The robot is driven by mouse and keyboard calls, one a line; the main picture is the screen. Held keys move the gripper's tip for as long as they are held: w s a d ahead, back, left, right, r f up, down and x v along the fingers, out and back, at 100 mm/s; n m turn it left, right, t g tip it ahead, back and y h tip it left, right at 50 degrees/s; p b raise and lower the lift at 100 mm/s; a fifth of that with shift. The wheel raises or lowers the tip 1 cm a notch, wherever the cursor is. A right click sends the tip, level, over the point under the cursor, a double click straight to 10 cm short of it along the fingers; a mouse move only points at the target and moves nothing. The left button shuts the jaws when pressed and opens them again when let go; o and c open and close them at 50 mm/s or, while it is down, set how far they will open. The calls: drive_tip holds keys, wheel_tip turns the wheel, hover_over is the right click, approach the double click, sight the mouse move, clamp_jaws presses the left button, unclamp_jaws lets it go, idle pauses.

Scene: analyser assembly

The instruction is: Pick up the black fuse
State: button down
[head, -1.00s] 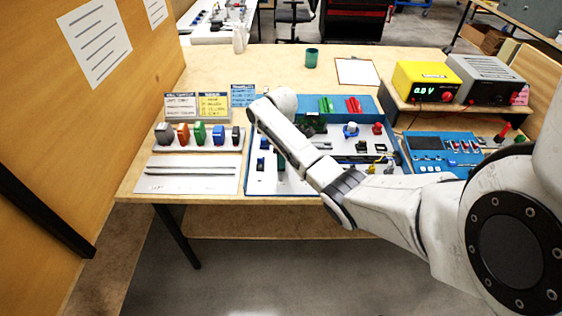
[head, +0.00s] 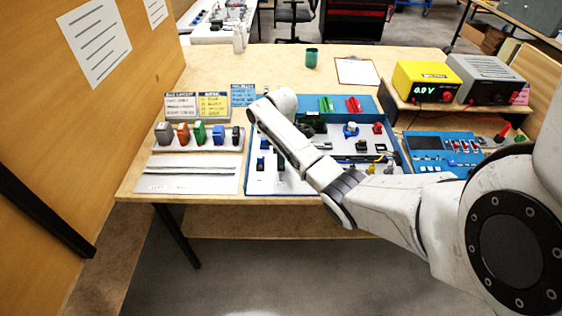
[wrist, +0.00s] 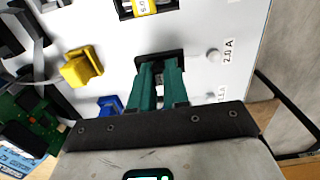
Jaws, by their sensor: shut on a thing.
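In the wrist view, my gripper (wrist: 159,68) has its two green fingers reaching down to the black fuse (wrist: 173,54) on the white panel (wrist: 200,25). The fingers are shut on it. Most of the fuse is hidden behind the fingertips, and I cannot tell whether it still sits in the panel. In the head view my arm crosses the blue-edged panel box (head: 310,192), and the grip itself is too small and covered to make out.
A yellow part (wrist: 82,68) and a blue part (wrist: 97,107) stand left of my fingers. A green circuit board (wrist: 30,115) lies further left. A rack of coloured blocks (head: 200,146) stands left of the panel box. A yellow meter (head: 428,85) stands at the right.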

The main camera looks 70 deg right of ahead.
drive_tip(key=shift+r, duration=0.15)
drive_tip(key=shift+r, duration=0.55)
drive_tip(key=s+a+r+p, duration=0.8)
drive_tip(key=s+r+p, duration=0.1)
drive_tip(key=s+r, duration=0.2)
drive_tip(key=shift+a+r+p, duration=0.25)
drive_tip(key=shift+r+p, duration=0.1)
drive_tip(key=shift+p, duration=0.05)
drive_tip(key=c, duration=1.7)
unclamp_jaws()
drive_tip(key=shift+c, duration=0.2)
clamp_jaws()
drive_tip(key=shift+p, duration=0.45)
